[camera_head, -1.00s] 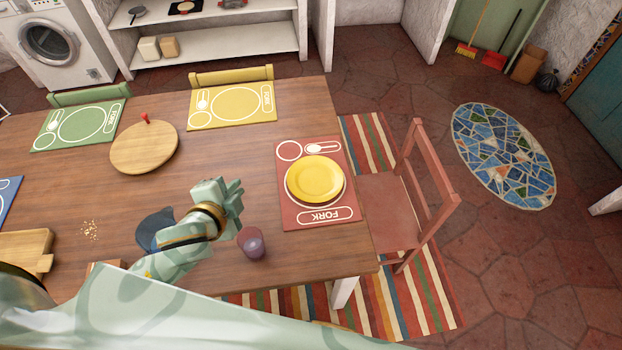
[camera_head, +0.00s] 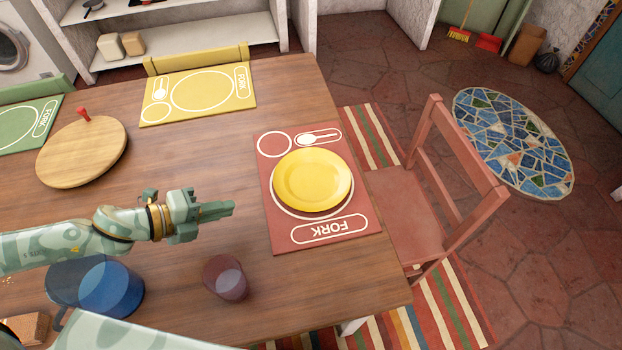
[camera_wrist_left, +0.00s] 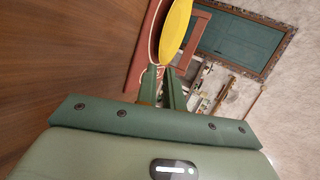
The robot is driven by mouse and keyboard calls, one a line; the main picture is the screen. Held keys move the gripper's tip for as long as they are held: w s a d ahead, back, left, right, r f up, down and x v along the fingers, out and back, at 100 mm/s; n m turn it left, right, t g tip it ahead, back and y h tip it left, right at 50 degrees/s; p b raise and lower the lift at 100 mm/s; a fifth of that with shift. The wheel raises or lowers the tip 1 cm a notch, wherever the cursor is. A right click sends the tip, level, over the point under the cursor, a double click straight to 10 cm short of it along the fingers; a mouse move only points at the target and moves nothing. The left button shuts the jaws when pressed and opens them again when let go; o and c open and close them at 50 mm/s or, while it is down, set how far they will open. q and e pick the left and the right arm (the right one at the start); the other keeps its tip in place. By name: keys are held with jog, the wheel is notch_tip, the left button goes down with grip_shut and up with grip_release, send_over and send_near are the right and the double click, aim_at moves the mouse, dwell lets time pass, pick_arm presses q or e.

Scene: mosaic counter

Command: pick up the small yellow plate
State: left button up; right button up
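The small yellow plate (camera_head: 312,180) lies flat on the red placemat (camera_head: 345,245) near the table's right edge. My left gripper (camera_head: 222,211) is to the left of the plate, apart from it, above the table and pointing toward it. In the left wrist view the plate (camera_wrist_left: 176,28) shows edge-on beyond the fingertips (camera_wrist_left: 162,72). A narrow gap shows between the fingers, with nothing held. My right gripper is not in view.
A purple cup (camera_head: 226,278) stands in front of the gripper, and a blue pot (camera_head: 110,288) is beside my forearm. A round wooden board (camera_head: 82,152) and a yellow placemat (camera_head: 200,92) lie farther back. A red chair (camera_head: 405,205) stands at the right edge.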

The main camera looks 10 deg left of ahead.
pick_arm(q)
jog(key=b, duration=0.1)
send_near(281, 197)
jog(key=x, duration=0.3)
jog(key=shift+w+d+f, duration=0.15)
jog(key=shift+f, duration=0.2)
jog(key=b+x, duration=0.1)
jog(key=x, duration=0.4)
jog(key=shift+w+d+b, duration=0.1)
jog(key=shift+b, duration=0.25)
jog(key=shift+r, duration=0.1)
grip_shut()
